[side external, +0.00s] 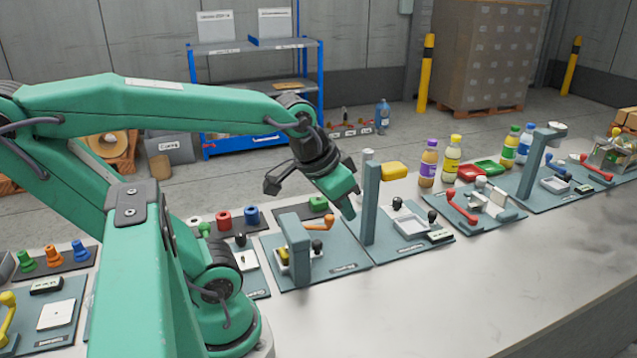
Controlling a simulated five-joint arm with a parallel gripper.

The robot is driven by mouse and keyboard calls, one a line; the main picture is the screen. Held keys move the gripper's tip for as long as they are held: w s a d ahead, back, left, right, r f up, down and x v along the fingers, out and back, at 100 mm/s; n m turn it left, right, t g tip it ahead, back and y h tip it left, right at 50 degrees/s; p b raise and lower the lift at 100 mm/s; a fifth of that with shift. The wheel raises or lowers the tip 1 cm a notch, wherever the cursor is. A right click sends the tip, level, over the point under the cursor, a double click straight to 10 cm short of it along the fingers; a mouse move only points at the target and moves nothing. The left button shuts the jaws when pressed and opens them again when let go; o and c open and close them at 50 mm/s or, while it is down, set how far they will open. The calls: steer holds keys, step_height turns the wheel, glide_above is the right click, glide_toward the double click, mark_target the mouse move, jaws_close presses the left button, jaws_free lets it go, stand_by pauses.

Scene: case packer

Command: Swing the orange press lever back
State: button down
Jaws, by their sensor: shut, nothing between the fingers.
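The orange press lever (318,226) is a short orange bar on a grey-blue station left of the middle of the bench. It stands beside that station's grey post (294,240), and a dark round knob (316,246) shows just below it. My gripper (347,212) points down and to the right, with its fingers together and nothing seen between them. Its tip is just above and to the right of the orange lever in the picture. I cannot tell whether they touch, but a small gap shows between them.
A station with a red lever (461,207) lies further right. A green block (317,204) sits behind the press. The bench's front strip (450,290) is clear.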

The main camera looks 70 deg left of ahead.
steer(key=w+a+f+n+g+y, duration=0.1)
steer(key=w+a+f+n, duration=0.25)
steer(key=a, duration=0.65)
steer(key=n+g+y, duration=0.1)
steer(key=n, duration=0.2)
glide_toward(326, 219)
steer(key=shift+s+d+r, duration=0.8)
steer(key=shift+d+r, duration=0.1)
steer(key=shift+r, duration=0.1)
steer(key=shift+f, duration=0.1)
steer(key=shift+x, duration=4.9)
steer(key=shift+w+a+n, duration=0.55)
steer(key=shift+a+n, duration=0.1)
steer(key=shift+n, duration=0.3)
steer(key=shift+w+a+n, duration=0.4)
steer(key=shift+w+a, duration=0.1)
steer(key=shift+a, duration=0.25)
steer(key=shift+w+a, duration=0.15)
steer(key=shift+a, duration=0.3)
